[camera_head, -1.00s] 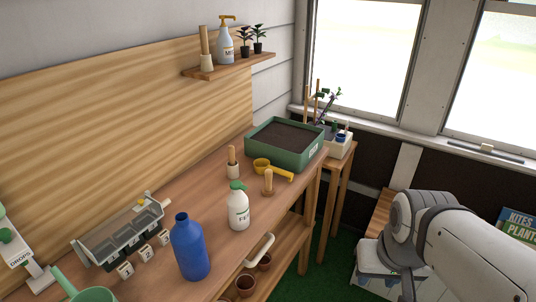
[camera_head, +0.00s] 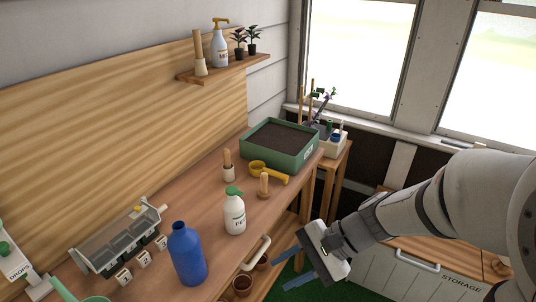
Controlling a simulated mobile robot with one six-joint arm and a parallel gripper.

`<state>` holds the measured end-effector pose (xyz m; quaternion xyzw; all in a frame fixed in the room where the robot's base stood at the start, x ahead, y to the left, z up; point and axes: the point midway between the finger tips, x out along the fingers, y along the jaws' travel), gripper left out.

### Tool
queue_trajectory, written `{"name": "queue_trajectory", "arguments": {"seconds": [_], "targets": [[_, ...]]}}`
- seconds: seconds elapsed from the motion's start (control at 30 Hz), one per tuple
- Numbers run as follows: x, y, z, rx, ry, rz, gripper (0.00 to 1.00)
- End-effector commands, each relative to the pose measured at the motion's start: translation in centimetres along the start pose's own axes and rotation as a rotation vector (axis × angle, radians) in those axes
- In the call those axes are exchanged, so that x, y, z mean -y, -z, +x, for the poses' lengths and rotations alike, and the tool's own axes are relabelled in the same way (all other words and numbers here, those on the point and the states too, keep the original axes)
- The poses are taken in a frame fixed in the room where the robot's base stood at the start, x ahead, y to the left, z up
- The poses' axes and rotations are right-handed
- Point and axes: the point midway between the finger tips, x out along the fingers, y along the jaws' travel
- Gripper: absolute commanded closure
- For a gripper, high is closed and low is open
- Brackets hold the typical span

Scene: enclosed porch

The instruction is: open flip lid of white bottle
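The white bottle (camera_head: 235,214) stands upright on the wooden bench, near the bench's front edge, with dark lettering on its front. Its green flip lid (camera_head: 233,192) sits on top and looks shut. My gripper (camera_head: 286,268) is to the right of the bottle and nearer the camera, out past the bench's front edge. Its two blue fingers are spread apart with nothing visible between them. It does not touch the bottle.
A blue bottle (camera_head: 187,255) stands left of the white bottle. Wooden-handled tools (camera_head: 264,185) and a yellow scoop (camera_head: 268,171) lie behind it, before a green soil tray (camera_head: 310,153). A white handle (camera_head: 257,254) is at the bench front. A storage chest (camera_head: 449,274) stands right.

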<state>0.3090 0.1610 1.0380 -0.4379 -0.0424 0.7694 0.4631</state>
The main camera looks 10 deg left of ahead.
Motion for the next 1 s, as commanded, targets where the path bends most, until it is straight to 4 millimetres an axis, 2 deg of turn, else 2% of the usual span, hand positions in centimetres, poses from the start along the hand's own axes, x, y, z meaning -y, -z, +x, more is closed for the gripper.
{"name": "queue_trajectory", "arguments": {"seconds": [0.03,0.17,0.33,0.5,0.6,0.77,1.0], "targets": [[1.8,-0.2,0.6,0.074,0.073,0.096,0.64],[6.5,0.6,1.4,0.238,0.294,0.341,0.64],[11.1,3.9,1.3,0.376,0.563,0.614,0.64],[13.1,7.2,0.8,0.431,0.745,0.774,0.64],[13.5,8.3,0.6,0.441,0.799,0.816,0.64],[14.6,8.7,1.1,0.445,0.82,0.831,0.64],[17.6,8.4,3.6,0.446,0.816,0.829,0.64]]}}
